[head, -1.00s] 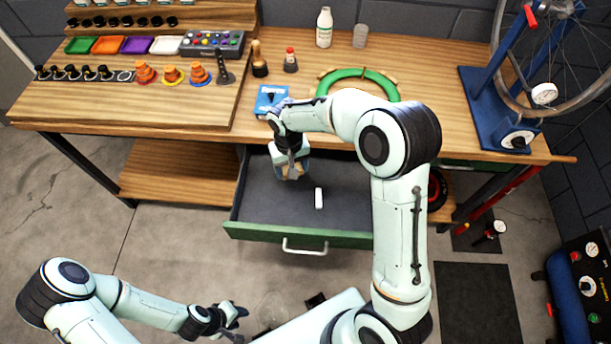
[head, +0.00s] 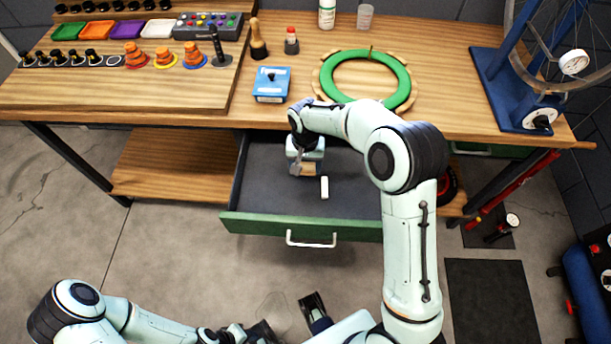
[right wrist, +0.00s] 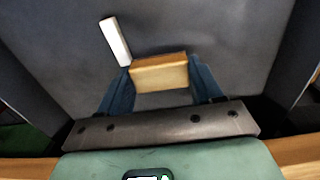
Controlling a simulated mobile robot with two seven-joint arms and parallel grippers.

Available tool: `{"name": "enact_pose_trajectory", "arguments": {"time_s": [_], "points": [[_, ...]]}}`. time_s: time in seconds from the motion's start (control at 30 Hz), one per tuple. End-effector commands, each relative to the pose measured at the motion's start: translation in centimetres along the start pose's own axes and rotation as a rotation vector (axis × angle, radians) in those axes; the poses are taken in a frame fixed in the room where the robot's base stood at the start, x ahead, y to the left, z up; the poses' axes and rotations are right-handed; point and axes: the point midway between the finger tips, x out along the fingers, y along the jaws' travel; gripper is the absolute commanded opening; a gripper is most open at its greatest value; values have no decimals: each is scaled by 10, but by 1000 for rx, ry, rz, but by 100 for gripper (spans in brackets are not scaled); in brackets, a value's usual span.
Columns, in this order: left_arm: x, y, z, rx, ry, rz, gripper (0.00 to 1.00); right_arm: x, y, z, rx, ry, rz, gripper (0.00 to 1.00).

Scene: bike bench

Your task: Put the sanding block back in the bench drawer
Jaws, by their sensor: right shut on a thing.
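The sanding block is a tan block (right wrist: 160,73), held between the two blue fingers of my right gripper (right wrist: 162,85) in the right wrist view. In the head view the block (head: 309,169) shows at the tip of my right gripper (head: 304,168), inside the open bench drawer (head: 265,222). The drawer has a dark grey floor and a green front. I cannot tell whether the block touches the floor. My left gripper (head: 245,333) is low in the head view, away from the drawer, partly cut off and unclear.
A small white bar (head: 325,187) lies on the drawer floor, close beside the block; it also shows in the right wrist view (right wrist: 115,41). The left part of the drawer floor is clear. A blue box (head: 271,84) and a green ring (head: 401,78) are on the bench above.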

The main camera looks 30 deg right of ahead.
Motion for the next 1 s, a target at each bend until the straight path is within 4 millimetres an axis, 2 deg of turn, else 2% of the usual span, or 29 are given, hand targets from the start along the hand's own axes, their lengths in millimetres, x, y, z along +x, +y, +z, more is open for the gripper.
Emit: {"name": "enact_pose_trajectory", "arguments": {"time_s": [0.1,0.27,0.5,0.9,0.93,0.97,1.0], "points": [[1,0,0,0,-1,0,38,15,0,0,0,-1,1,36],[2,-1,0,0,-1,0,38,24,0,0,0,-1,1,36],[4,-2,0,-1,-2,-1,38,59,0,0,-1,-1,1,36],[7,-3,0,-1,-2,-1,38,65,0,0,-1,1,0,36],[7,-3,0,-1,-3,-1,38,65,0,0,-1,1,0,68],[7,-2,0,-1,-2,-1,38,65,0,0,-1,1,0,75],[6,-2,0,-1,-2,-1,38,64,0,0,-1,1,0,75]]}}
